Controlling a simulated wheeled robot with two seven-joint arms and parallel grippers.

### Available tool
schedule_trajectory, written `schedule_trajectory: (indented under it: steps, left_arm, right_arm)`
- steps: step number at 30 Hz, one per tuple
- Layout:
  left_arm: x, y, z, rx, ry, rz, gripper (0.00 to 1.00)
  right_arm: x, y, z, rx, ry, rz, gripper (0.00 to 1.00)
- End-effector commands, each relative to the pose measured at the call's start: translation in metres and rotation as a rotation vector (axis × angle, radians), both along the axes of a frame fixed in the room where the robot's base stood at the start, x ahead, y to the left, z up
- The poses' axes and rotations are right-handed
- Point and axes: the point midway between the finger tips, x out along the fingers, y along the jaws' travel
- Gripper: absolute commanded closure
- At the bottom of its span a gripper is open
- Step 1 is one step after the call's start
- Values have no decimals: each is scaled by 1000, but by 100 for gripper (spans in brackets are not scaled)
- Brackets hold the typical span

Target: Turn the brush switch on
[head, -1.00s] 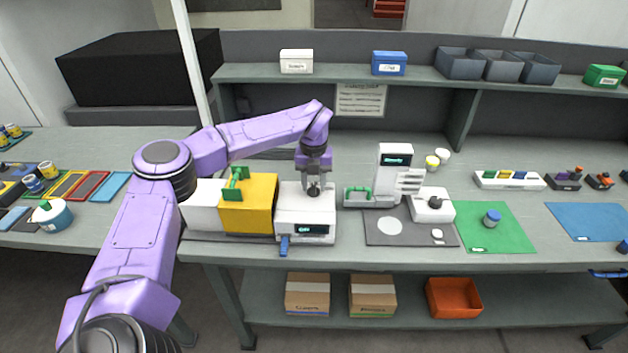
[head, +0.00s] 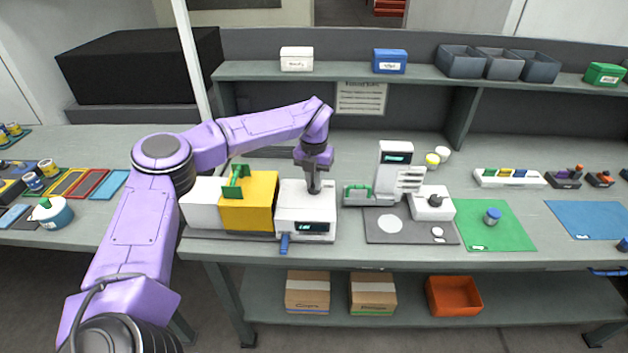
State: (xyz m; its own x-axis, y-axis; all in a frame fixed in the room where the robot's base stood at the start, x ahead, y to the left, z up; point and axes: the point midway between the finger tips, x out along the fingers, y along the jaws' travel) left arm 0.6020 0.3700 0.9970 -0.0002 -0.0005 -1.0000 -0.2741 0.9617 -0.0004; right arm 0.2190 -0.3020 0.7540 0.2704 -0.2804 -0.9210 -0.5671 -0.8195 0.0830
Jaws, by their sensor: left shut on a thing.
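A white box with a small dark display (head: 312,227) forms the right end of a machine, next to its yellow block (head: 248,210). A blue lever (head: 285,243) hangs at the white box's front. My left gripper (head: 314,190) points straight down onto the white box's top. It is shut on a small dark knob there, which the fingers mostly hide. No label shows which control is the brush switch. My right gripper is out of view.
A green handle (head: 236,180) stands up from the yellow block. Right of the white box is a white device (head: 393,165) on a dark mat, with a smaller box with a black knob (head: 434,201) beside it. A green mat (head: 500,238) lies farther right.

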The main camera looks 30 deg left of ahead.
Motion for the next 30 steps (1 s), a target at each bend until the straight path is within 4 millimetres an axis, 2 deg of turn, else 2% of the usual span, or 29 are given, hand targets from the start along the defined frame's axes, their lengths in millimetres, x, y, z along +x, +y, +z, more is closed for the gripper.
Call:
schedule_trajectory:
  steps: [18, 30]
  left_arm:
    - [1, 0, 1, 1, -2, -556, 100]
    - [1, 0, 1, 1, -2, -754, 100]
  right_arm:
    - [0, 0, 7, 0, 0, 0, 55]
    - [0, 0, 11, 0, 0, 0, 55]
